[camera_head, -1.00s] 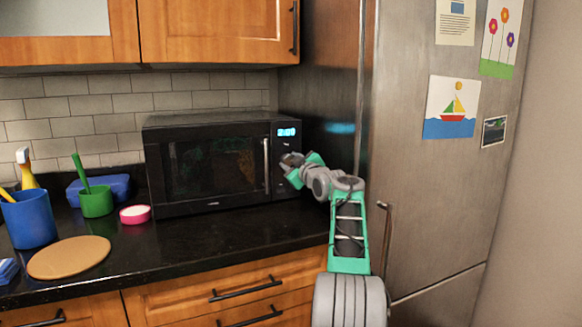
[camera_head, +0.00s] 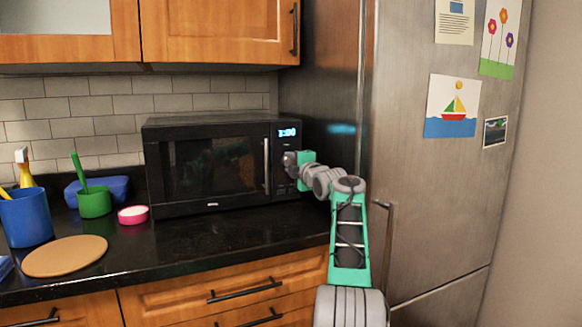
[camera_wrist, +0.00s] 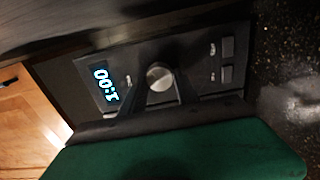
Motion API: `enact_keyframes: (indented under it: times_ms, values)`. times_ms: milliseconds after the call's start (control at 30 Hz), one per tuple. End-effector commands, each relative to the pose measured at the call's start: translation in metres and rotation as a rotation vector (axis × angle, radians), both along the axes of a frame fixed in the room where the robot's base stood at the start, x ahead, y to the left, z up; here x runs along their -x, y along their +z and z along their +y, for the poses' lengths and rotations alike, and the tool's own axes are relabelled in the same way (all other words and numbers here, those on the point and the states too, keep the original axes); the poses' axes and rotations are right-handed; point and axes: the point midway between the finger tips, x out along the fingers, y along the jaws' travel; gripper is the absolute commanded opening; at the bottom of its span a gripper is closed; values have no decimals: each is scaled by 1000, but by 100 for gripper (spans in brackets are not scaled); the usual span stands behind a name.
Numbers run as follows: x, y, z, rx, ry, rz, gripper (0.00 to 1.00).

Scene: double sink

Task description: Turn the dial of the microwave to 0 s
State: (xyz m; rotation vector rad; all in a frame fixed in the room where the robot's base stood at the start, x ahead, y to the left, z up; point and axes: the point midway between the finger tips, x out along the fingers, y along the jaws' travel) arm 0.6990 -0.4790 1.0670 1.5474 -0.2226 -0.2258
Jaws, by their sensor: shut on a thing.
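The black microwave (camera_head: 205,172) stands on the counter with its door shut. Its display (camera_head: 287,132) glows blue and seems to read 1:00; in the wrist view the display (camera_wrist: 105,86) appears rotated. The round silver dial (camera_wrist: 159,76) is on the control panel below the display. My gripper (camera_head: 290,160) is at the right side of the microwave front and hides the dial in the head view. In the wrist view my gripper (camera_wrist: 160,88) has its dark fingers on either side of the dial, shut on it.
Two buttons (camera_wrist: 226,61) sit on the panel beyond the dial. The microwave's door handle (camera_head: 267,165) is just left of my gripper. The steel fridge (camera_head: 425,190) stands close on the right. A pink bowl (camera_head: 133,214) and green cup (camera_head: 94,202) are left of the microwave.

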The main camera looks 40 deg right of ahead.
Motion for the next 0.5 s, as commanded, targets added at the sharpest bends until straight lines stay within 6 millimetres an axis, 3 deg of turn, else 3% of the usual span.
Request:
enact_keyframes:
  times_ms: [500]
  values:
    - [0, -1, 1, 469, 1, 135, 0]
